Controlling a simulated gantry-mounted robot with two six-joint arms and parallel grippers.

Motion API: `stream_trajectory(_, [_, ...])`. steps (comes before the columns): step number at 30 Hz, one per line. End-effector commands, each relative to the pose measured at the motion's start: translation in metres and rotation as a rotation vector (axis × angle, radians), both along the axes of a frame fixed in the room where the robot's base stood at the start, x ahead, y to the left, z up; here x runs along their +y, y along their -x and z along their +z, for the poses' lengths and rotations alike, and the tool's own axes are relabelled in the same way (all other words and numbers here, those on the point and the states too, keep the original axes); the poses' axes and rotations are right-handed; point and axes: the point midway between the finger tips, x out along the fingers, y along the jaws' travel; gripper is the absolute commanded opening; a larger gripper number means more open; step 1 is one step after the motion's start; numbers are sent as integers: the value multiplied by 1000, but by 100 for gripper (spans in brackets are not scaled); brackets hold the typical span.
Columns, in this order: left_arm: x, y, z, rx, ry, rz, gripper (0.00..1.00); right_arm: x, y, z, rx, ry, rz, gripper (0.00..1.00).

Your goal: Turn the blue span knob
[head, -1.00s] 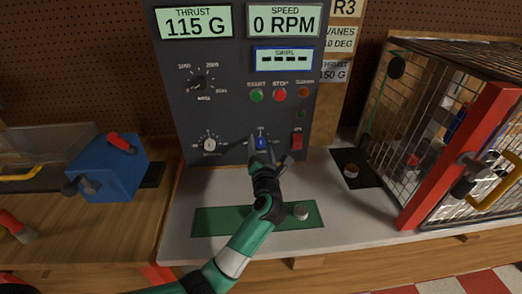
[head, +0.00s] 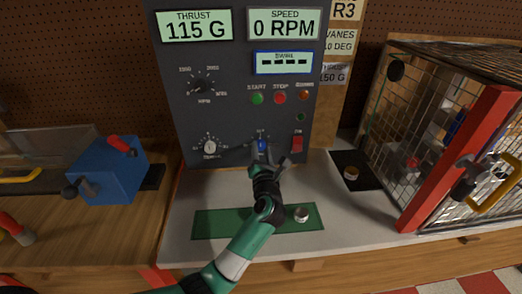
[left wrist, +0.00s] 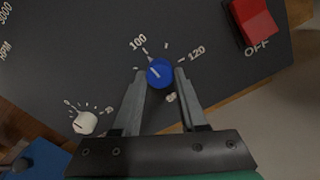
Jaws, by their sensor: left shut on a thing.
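The blue span knob (head: 262,145) is on the lower part of the dark control panel (head: 225,115). In the left wrist view the knob (left wrist: 160,72) has a white pointer line and sits between scale marks 100 and 120, the line slanting up and left. My left gripper (left wrist: 160,76) is shut on the knob, one finger on each side; in the head view the gripper (head: 268,156) partly covers it. My right gripper is in neither view.
A white knob (head: 210,147) is left of the blue one, a red switch (head: 297,144) right of it. START (head: 257,98) and STOP (head: 279,97) buttons are above. A wire cage (head: 430,120) stands right, a blue vise-like block (head: 108,170) left.

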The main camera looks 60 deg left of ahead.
Motion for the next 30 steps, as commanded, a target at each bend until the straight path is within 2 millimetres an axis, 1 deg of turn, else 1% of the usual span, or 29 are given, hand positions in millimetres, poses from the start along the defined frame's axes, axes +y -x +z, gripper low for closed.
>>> stream_trajectory(5, [0,0,1,-88,35,0,0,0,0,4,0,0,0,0])
stream_trajectory(14, [0,-1,0,-331,132,0,0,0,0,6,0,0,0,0])
stream_trajectory(23, [0,-1,-1,-597,238,1,0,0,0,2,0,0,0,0])
stream_trajectory(30, [0,-1,-2,-806,321,2,0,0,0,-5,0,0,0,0])
